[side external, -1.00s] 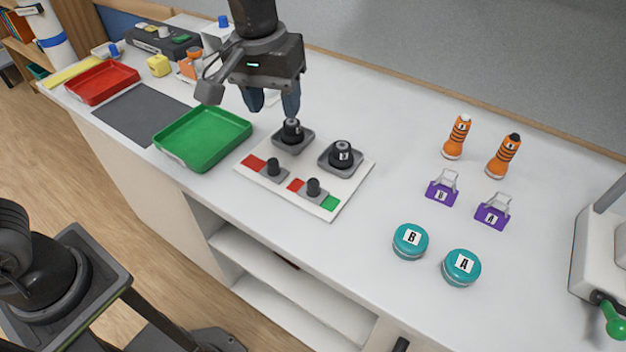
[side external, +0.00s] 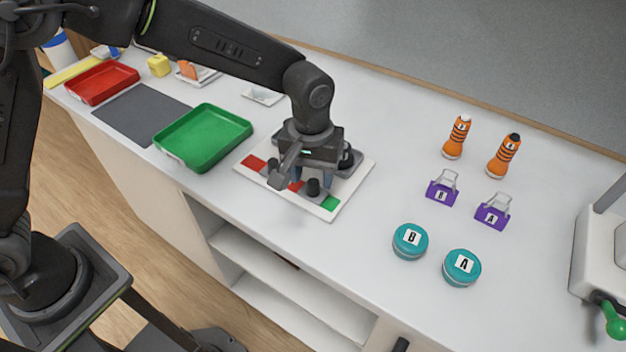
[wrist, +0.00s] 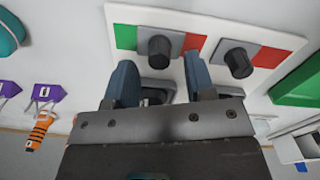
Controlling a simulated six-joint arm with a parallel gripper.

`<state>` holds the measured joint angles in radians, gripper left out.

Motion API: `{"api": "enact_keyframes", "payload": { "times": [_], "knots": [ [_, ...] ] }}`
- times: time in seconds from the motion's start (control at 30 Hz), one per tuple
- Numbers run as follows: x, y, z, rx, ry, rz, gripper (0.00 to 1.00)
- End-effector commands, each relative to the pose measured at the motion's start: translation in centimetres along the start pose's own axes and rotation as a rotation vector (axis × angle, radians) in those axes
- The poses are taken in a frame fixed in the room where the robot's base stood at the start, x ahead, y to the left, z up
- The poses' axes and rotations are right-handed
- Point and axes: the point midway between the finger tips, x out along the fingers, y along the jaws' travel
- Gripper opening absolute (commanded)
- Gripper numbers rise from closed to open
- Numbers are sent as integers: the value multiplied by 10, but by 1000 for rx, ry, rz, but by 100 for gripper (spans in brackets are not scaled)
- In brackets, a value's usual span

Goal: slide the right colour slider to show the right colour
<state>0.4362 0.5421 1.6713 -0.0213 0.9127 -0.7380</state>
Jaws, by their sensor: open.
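A white panel (side external: 328,213) lies on the counter with two colour sliders at its front. The right slider, a black knob (side external: 313,187) on a grey plate, has red on its left and green (side external: 330,203) on its right. In the wrist view its knob (wrist: 159,51) shows between green (wrist: 125,37) and red. The left slider (side external: 272,170) has red (side external: 254,162) on its left. My gripper (side external: 311,178) is open and low over the panel, just behind the right slider. In the wrist view its fingers (wrist: 160,72) stand apart on either side of that knob, apparently holding nothing.
A green tray (side external: 205,138) stands left of the panel. Teal lids (side external: 410,240), purple clips (side external: 442,193) and orange bottles (side external: 457,137) stand to the right, with clear counter between.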

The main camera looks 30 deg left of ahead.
Motion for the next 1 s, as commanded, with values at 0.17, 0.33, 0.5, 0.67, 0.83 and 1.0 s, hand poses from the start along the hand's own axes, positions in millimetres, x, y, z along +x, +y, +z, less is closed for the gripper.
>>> {"api": "enact_keyframes", "payload": {
  "times": [0.17,0.33,0.5,0.67,0.83,1.0],
  "knots": [
    [20,0,0,0,-1,-1,50],
    [26,0,0,0,0,1,50],
    [26,0,0,0,1,1,50],
    [26,0,0,0,1,1,39],
    [26,0,0,0,1,1,23],
    [26,0,0,0,1,1,7]
  ]
}}
